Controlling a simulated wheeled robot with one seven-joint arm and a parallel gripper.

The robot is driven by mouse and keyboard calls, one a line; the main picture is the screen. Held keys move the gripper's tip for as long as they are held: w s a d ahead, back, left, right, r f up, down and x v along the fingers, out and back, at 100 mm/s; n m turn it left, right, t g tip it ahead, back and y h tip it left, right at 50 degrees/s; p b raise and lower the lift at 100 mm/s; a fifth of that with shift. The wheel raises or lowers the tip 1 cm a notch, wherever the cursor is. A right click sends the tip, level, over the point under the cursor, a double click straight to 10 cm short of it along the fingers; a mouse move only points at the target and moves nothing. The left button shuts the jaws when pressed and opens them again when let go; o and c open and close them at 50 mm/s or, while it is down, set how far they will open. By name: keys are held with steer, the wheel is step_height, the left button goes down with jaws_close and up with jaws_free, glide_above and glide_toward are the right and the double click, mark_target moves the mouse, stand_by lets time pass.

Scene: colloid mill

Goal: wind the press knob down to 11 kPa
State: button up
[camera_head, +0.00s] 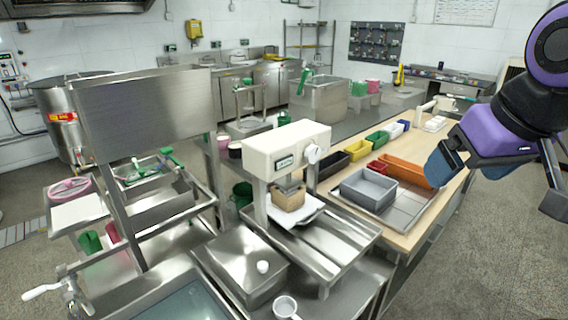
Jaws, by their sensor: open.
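The cream press (285,145) stands on a steel stand near the middle of the picture. A pale round knob (313,153) sits on the right end of its head. A small green-framed display (286,162) is on its front; its reading is too small to make out. A brown block (288,198) is under the press head, above a white plate (303,212). My gripper (499,190) is at the right edge, open and empty, well right of the knob and apart from it. Its fingers are spread over the floor side of the wooden bench.
The wooden bench (405,238) holds a grey bin (368,190), an orange tray (404,171) and several small coloured bins. A steel box (240,262) with a white lid knob stands in front of the press. A large steel panel (148,115) rises at left. The floor at right is clear.

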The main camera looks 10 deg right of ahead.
mark_target(315, 155)
steer(key=w+d+f+n+t, duration=0.2)
steer(key=w+n+t, duration=0.1)
steer(key=w, duration=1.1)
steer(key=w+d+f+n+t, duration=0.2)
steer(key=w+f+n+t, duration=0.15)
steer(key=w, duration=1.05)
steer(key=w+a+f+n+t+y, duration=0.35)
steer(key=w+f+n+y, duration=0.7)
steer(key=f, duration=0.55)
steer(key=w+a, duration=0.2)
steer(key=w, duration=0.1)
steer(key=w+a+m, duration=0.1)
steer(key=w+a, duration=0.2)
steer(key=w+a+m, duration=0.1)
steer(key=w+a, duration=0.1)
steer(key=w, duration=0.1)
steer(key=shift+w+a+f+g, duration=0.15)
steer(key=shift+w+f+g, duration=0.15)
steer(key=shift+g, duration=0.1)
